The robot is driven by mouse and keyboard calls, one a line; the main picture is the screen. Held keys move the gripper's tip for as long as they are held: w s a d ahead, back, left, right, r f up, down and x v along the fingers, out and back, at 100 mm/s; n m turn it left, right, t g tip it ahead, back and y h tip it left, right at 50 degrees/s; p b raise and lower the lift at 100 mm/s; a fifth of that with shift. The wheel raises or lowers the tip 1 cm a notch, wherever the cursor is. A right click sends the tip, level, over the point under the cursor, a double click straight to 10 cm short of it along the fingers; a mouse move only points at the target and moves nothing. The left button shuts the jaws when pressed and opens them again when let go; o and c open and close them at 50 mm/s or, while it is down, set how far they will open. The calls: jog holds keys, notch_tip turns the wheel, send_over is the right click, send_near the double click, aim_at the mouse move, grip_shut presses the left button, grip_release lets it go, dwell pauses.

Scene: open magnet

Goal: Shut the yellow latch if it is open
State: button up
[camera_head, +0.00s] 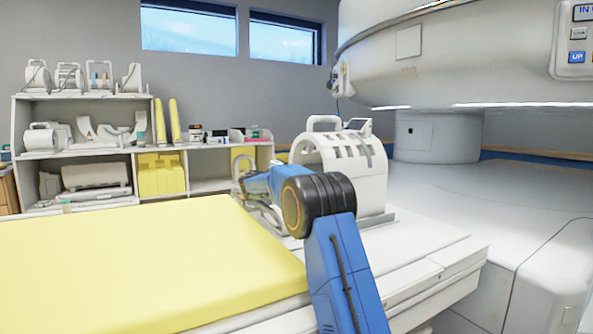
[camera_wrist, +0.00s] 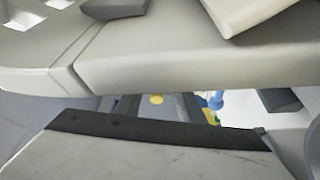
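A white slotted head coil (camera_head: 345,170) with a top handle stands upright on the patient table (camera_head: 425,255). I cannot make out the yellow latch for certain. My arm hides part of the coil there. The pale coil-like shell (camera_wrist: 190,50) fills the top of the wrist view, very close. My gripper's fingertips cannot be made out clearly.
A yellow mattress (camera_head: 130,260) covers the table's left part. The white scanner (camera_head: 460,60) overhangs at the right, above its round column (camera_head: 425,135). White shelves (camera_head: 85,155) with coils and yellow pads stand at the back left. The table's right end is bare.

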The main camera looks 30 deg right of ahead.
jog(key=shift+r, duration=0.2)
jog(key=shift+s+a, duration=0.25)
jog(key=shift+a, duration=0.35)
jog(key=v, duration=1.6)
jog(key=shift+s+a, duration=0.1)
jog(key=shift+s, duration=0.05)
